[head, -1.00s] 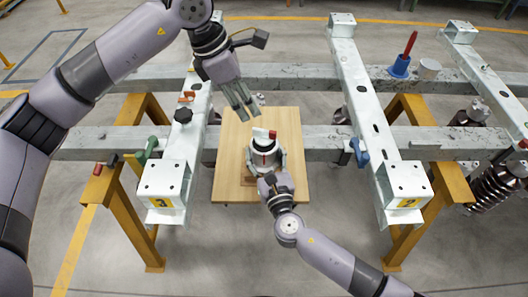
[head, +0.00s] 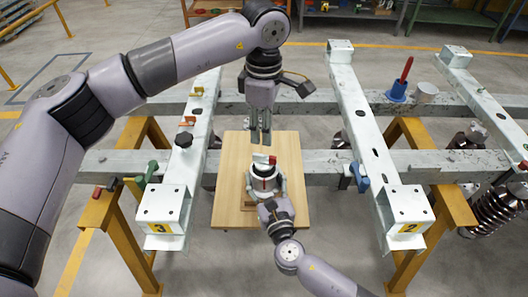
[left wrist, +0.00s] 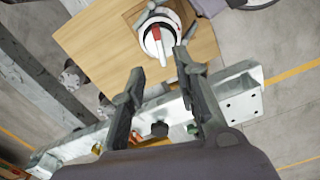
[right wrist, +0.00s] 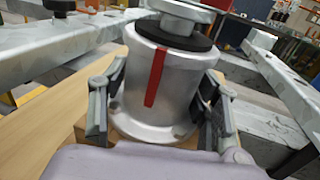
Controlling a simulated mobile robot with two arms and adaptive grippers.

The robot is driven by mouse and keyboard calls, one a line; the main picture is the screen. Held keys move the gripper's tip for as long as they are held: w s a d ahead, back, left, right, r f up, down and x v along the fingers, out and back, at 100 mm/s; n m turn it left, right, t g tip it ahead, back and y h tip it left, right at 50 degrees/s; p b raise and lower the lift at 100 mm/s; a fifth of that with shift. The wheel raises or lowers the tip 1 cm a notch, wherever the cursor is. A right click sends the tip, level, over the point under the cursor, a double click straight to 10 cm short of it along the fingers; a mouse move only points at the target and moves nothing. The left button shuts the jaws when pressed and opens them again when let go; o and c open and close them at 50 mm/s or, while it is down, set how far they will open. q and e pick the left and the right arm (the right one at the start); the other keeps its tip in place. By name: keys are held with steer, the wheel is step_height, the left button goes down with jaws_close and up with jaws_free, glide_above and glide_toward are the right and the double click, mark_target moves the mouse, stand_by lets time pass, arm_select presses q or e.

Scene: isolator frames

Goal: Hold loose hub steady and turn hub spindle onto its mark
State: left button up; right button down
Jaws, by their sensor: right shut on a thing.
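The hub (head: 266,184) stands upright on the wooden board, a pale metal cylinder with a flange at its foot. In the right wrist view a red stripe (right wrist: 155,78) runs down the hub's side. The hub spindle (head: 263,158) on top carries a red and white part, which also shows in the left wrist view (left wrist: 160,42). My right gripper (head: 268,205) is shut around the hub's body from the near side, a finger on each side. My left gripper (head: 260,143) is open and empty, pointing down just above and behind the spindle.
The wooden board (head: 230,195) lies between two pale steel beams (head: 190,150) with plates marked 3 and 2. A black knob (head: 183,140) stands on the left beam. A blue holder with a red handle (head: 398,90) stands at the back right.

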mark_target(264, 155)
arm_select(q)
step_height(264, 155, down, 8)
steer(key=shift+f, duration=0.25)
steer(key=shift+c, duration=0.5)
jaws_close()
